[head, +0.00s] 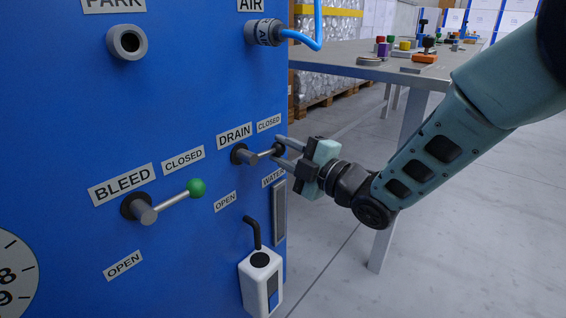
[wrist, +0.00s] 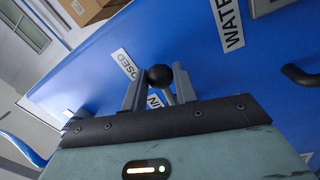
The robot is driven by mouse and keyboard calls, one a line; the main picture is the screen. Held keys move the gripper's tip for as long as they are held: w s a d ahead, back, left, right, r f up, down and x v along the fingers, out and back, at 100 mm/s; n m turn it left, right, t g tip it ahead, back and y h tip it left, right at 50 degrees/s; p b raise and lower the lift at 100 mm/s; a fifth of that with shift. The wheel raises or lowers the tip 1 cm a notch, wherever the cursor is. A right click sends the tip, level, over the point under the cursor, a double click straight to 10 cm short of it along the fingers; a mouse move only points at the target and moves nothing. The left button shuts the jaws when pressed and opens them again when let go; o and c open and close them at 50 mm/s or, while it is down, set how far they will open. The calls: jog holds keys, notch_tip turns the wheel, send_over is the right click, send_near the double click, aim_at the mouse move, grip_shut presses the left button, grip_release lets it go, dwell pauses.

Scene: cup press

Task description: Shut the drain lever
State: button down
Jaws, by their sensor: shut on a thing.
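The drain lever (head: 265,153) is on the blue panel, between a CLOSED label (head: 269,123) above right and an OPEN label (head: 225,202) below left. Its rod points right from the dark pivot. My gripper (head: 279,150) reaches in from the right and is shut on the lever's black ball knob. In the wrist view the black knob (wrist: 159,76) sits between the two grey fingers, with the rod partly hidden behind. In the head view the fingers partly cover the knob.
The bleed lever (head: 172,200) with a green knob is to the left. An AIR connector (head: 264,33) with a blue hose (head: 307,41) is above. A white box with a black spout (head: 260,280) hangs below. A grey table (head: 345,62) stands behind my arm.

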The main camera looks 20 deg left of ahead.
jog(key=shift+w+d+r+n, duration=0.1)
jog(key=shift+r+n, duration=0.25)
jog(key=shift+n, duration=0.25)
jog(key=c, duration=1.1)
grip_release()
jog(key=shift+r, duration=0.1)
jog(key=p+v, duration=0.4)
jog(key=v, duration=1.3)
jog(key=shift+d, duration=0.25)
